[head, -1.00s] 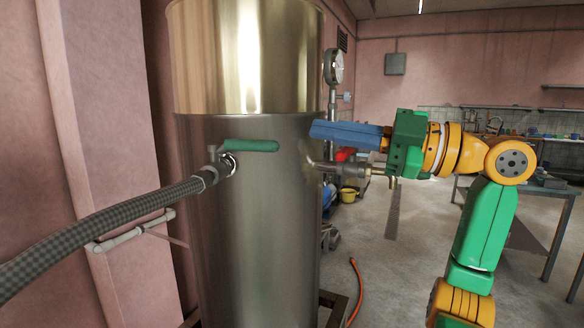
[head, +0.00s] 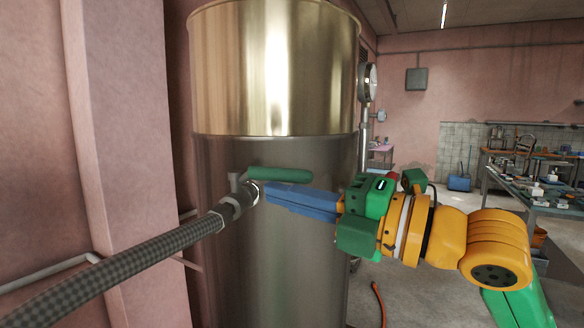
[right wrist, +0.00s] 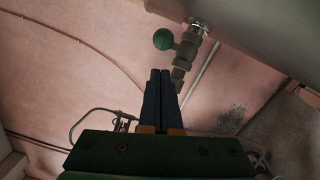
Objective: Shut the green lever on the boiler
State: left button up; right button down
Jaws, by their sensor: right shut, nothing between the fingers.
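The green lever (head: 279,175) lies level across the front of the boiler (head: 270,150), its free end to the right and its pivot end at the hose fitting (head: 246,191). In the right wrist view the lever (right wrist: 163,39) shows as a round green end beside the valve body (right wrist: 187,48). My right gripper (head: 268,192) is shut and empty. Its blue fingers point left, just below the lever in the head view; whether they touch it I cannot tell. The fingers (right wrist: 160,75) also show closed together in the right wrist view. My left gripper is not in view.
A thick checkered hose (head: 130,248) runs from the fitting to the lower left. A pink wall with a pillar (head: 110,130) stands close at left. A gauge (head: 370,82) is behind the boiler. A cluttered workbench (head: 530,195) stands far right, with open floor before it.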

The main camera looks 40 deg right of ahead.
aim_at(297, 182)
jog(key=shift+w+d+r, duration=0.15)
jog(key=shift+d, duration=0.3)
jog(key=shift+w+d+r, duration=0.15)
jog(key=shift+d, duration=0.25)
jog(key=shift+w, duration=0.1)
jog(key=shift+w+d+r, duration=0.1)
jog(key=shift+d+r, duration=0.05)
jog(key=shift+d, duration=0.1)
jog(key=shift+w+d, duration=0.25)
jog(key=shift+d, duration=0.3)
jog(key=shift+s+a+r, duration=0.1)
jog(key=shift+a+r, duration=0.05)
jog(key=shift+a, duration=0.1)
jog(key=shift+d, duration=0.1)
